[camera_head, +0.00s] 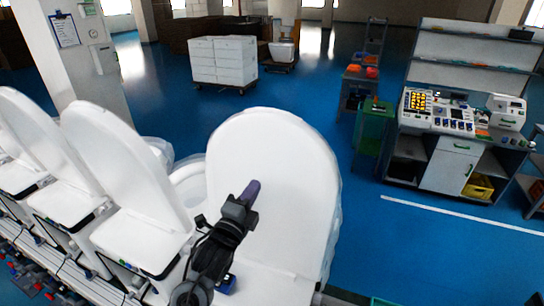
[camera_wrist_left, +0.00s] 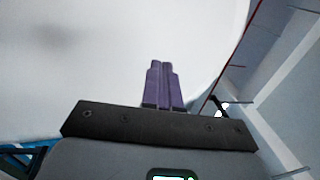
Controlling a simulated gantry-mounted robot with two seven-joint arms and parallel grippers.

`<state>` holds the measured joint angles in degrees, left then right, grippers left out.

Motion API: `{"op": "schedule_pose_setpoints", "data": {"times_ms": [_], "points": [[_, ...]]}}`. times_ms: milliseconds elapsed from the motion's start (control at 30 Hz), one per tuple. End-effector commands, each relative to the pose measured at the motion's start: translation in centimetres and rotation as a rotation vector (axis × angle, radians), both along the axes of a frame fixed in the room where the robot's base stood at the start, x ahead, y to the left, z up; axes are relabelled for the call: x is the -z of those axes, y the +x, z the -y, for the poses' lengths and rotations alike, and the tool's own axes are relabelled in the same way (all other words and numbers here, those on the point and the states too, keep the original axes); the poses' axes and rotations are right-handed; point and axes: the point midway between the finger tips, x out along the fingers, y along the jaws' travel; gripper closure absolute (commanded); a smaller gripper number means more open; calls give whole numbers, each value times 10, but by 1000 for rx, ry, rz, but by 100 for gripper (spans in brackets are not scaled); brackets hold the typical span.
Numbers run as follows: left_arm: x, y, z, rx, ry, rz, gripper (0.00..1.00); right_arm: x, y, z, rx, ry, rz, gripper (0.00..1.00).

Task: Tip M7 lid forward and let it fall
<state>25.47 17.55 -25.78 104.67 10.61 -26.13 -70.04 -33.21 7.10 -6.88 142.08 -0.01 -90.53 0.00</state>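A large white toilet lid (camera_head: 295,150) stands raised at the near end of the row in the head view. No M7 label is readable on it. My left gripper (camera_head: 251,189) is in front of this lid, over its middle-left part. Its two purple fingers (camera_wrist_left: 161,66) are together in the left wrist view, with nothing seen between them. A white surface (camera_wrist_left: 70,50) fills much of that view beyond the fingertips. I cannot tell whether the tips touch it. My right gripper is in neither view.
Several more raised white lids (camera_head: 115,150) stand in a row to the left. A pillar (camera_head: 88,70) is behind them. A workbench with a control panel (camera_head: 450,110) stands at the right. White boxes on a cart (camera_head: 222,62) are farther back. Blue floor (camera_head: 400,245) lies open right of the lid.

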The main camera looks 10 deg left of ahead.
Motion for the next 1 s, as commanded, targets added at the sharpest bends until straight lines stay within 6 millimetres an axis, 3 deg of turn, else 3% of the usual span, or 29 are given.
{"op": "schedule_pose_setpoints", "data": {"times_ms": [167, 600, 1000], "points": [[1, -3, -1, 0, 0, -1, 100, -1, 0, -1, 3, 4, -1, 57], [7, -44, -9, 0, 1, -1, 100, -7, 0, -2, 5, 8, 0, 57], [8, -49, -10, -1, 0, -1, 100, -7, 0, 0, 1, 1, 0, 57]]}}
